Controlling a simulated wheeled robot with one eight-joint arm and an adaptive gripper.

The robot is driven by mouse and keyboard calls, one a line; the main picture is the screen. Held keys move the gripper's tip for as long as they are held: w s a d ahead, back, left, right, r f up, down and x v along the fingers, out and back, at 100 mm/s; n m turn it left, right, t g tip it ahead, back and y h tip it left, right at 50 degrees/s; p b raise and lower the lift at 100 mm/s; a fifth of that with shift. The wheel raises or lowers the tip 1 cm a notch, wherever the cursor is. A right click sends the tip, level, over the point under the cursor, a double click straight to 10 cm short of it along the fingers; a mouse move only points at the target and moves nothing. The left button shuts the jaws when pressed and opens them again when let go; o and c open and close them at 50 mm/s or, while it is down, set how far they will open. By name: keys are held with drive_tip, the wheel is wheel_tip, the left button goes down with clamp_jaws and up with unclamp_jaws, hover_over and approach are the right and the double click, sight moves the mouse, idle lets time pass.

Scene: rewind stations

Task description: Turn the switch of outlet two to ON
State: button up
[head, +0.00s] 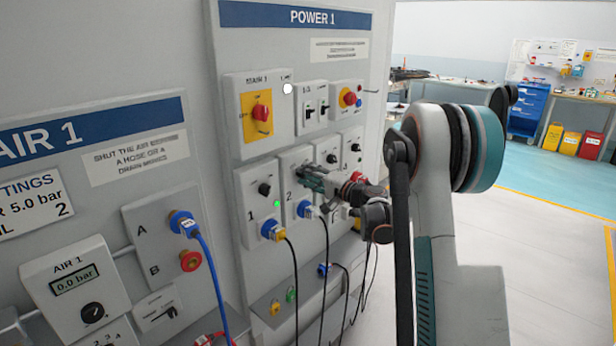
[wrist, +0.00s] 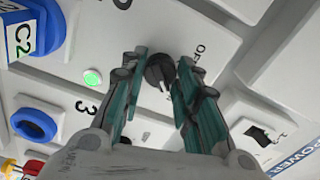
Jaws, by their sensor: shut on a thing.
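Outlet two's switch is a black round knob (wrist: 159,72) on a white plate, between my fingertips in the wrist view. My gripper (wrist: 161,76) is shut on this knob, one finger on each side. The word OFF shows beside it; any ON mark is hidden by a finger. A pale mark on the knob faces down in the wrist view. A green light (wrist: 92,77) is lit on the same plate, and a blue plug labelled C2 (wrist: 30,35) sits at its end. In the head view my gripper (head: 308,178) covers the knob.
Outlet one (head: 264,189), with its green light lit, is left of my gripper. An empty blue socket (wrist: 35,124) lies by the number 3. A red rotary switch (head: 262,112) is above. Cables (head: 294,280) hang below; open floor (head: 555,240) lies right.

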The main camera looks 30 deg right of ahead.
drive_tip(key=o, duration=1.1)
drive_tip(key=shift+c, duration=0.2)
drive_tip(key=shift+s+d, duration=0.1)
drive_tip(key=v, duration=1.1)
drive_tip(key=shift+s, duration=0.35)
drive_tip(key=shift+d, duration=0.1)
